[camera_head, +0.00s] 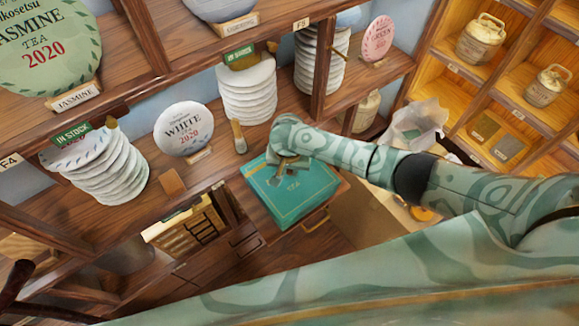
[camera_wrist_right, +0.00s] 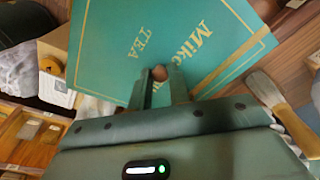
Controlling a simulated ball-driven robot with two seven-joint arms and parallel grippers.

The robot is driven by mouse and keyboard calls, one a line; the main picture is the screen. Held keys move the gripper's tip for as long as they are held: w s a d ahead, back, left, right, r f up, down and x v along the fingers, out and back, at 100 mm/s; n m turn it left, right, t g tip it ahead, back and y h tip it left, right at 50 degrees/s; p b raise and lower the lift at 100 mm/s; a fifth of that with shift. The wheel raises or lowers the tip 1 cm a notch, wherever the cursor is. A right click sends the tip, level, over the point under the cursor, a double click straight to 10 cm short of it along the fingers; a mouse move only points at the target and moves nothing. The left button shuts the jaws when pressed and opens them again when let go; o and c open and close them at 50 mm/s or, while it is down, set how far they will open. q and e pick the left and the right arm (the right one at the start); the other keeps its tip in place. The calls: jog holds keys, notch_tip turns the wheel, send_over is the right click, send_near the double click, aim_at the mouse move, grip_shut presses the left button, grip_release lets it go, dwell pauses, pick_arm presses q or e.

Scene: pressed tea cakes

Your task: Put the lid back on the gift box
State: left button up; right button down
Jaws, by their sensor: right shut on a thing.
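The teal gift box lid (camera_head: 300,200) has a gold border and gold lettering. My right gripper (camera_head: 279,174) is over its top, near the back. In the right wrist view the lid (camera_wrist_right: 100,45) fills the upper middle. There my right gripper (camera_wrist_right: 160,80) is shut on a small round brown knob (camera_wrist_right: 160,73) in front of the lettering. A darker teal side shows below the lid's front edge in the head view. I cannot tell whether that is the lid's own side or the box body, or whether the two touch. My left gripper is not in view.
Stacks of wrapped tea cakes (camera_head: 248,92) and a white round cake (camera_head: 183,128) stand on the shelves behind. A brush (camera_head: 239,137) stands close behind the lid. A cardboard box (camera_head: 365,215) is to the right. A wooden drawer with a brass handle (camera_head: 317,222) is below.

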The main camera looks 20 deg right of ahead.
jog(key=shift+f+p, duration=0.1)
jog(key=shift+p, duration=0.65)
dwell(0.9)
jog(key=shift+f+b, duration=0.3)
jog(key=shift+f, duration=0.45)
dwell(0.5)
jog(key=c, duration=0.7)
grip_release()
jog(key=shift+c, duration=0.2)
jog(key=shift+r, duration=0.1)
